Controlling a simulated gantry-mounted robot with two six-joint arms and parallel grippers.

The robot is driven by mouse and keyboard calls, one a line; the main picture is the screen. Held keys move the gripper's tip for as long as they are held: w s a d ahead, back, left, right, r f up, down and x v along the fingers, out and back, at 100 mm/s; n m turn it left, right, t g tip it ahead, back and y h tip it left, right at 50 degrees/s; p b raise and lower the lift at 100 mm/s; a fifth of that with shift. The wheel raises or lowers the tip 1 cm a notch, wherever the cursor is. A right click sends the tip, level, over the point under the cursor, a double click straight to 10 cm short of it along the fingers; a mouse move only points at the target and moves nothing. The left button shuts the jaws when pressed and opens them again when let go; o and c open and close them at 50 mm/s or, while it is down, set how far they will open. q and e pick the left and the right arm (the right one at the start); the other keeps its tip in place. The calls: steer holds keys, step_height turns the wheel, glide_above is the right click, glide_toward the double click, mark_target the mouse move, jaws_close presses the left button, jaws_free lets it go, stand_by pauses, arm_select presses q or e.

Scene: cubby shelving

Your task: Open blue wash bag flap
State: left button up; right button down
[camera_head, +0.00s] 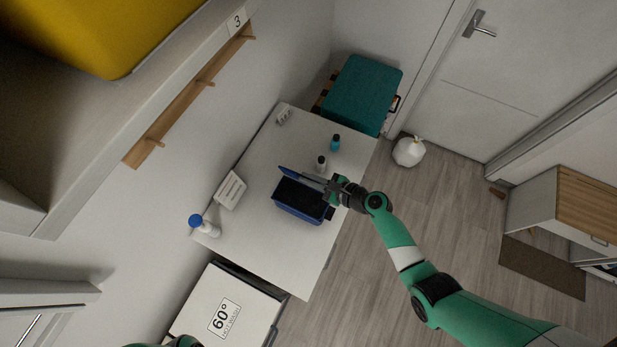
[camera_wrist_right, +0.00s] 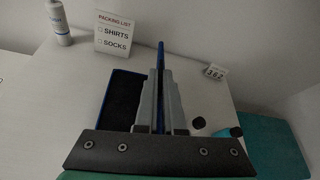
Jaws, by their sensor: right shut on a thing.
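The blue wash bag (camera_head: 299,214) sits on the white table, with its dark inside showing from above. Its flap (camera_head: 290,173) stands up along the bag's far edge, seen nearly edge-on. My right gripper (camera_head: 326,186) is shut on the flap near its right end. In the right wrist view the blue flap (camera_wrist_right: 161,56) rises between the two grey fingers (camera_wrist_right: 160,98), and the bag's dark inside (camera_wrist_right: 121,98) shows left of them. The fingers hide part of the flap and bag. Only a small piece of my left arm shows at the head view's bottom edge.
A white table (camera_head: 262,170) holds a packing list sign (camera_head: 230,190), a blue-capped white bottle (camera_head: 203,225), a teal bottle (camera_head: 335,142) and a dark-capped white bottle (camera_head: 321,162). These two small bottles stand close behind the bag. A teal case (camera_head: 361,94) is beyond the table.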

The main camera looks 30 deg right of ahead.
stand_by(0.4)
steer(key=c, duration=1)
jaws_free()
steer(key=shift+a+p+v, duration=0.1)
steer(key=shift+p+v, duration=1.95)
steer(key=shift+v, duration=1.3)
steer(key=shift+a+p+v, duration=0.15)
steer(key=shift+p+v, duration=1.9)
steer(key=shift+v, duration=1.25)
steer(key=shift+s, duration=0.15)
